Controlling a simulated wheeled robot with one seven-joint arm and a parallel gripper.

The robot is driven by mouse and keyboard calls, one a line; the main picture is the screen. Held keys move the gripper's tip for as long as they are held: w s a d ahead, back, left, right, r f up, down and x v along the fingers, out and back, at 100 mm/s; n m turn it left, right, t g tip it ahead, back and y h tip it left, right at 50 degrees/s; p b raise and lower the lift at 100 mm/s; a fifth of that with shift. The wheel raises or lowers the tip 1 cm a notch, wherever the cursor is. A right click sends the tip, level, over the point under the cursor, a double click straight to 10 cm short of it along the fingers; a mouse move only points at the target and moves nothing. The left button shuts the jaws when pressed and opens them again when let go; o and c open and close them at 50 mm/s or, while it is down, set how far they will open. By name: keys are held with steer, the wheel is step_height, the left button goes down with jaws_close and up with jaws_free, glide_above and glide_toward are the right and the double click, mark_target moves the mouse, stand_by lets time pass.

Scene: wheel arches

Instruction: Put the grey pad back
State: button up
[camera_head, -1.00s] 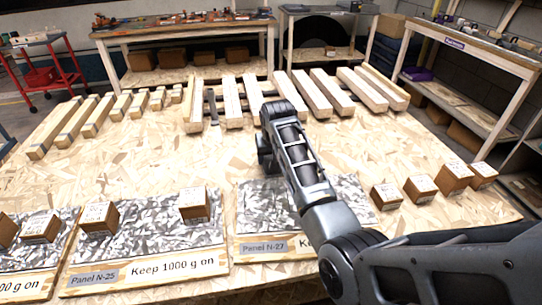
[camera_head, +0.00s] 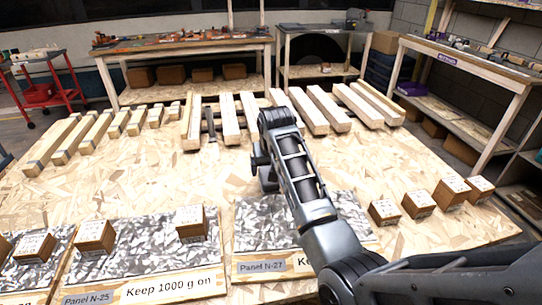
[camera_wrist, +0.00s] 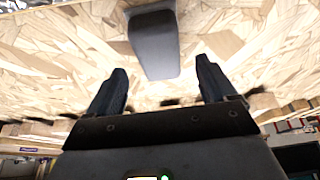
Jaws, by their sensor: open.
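The grey pad (camera_wrist: 155,42) is a dark, smooth block with rounded edges in the wrist view, lying on the chipboard top. Its near end shows between the two fingertips of my gripper (camera_wrist: 162,72). The fingers are apart with a gap on both sides of the pad, and nothing is held. How far the fingertips are above the board is hard to tell. In the head view my gripper (camera_head: 267,181) hangs down over the middle of the table, left of my forearm. I cannot make out the pad there.
Wooden beams (camera_head: 230,118) lie in rows along the back of the chipboard table (camera_head: 120,180), with a dark bar (camera_head: 210,125) among them. Speckled panels (camera_head: 140,249) with small cartons (camera_head: 95,237) line the front. More cartons (camera_head: 418,204) stand at right.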

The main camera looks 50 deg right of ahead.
steer(key=v, duration=0.8)
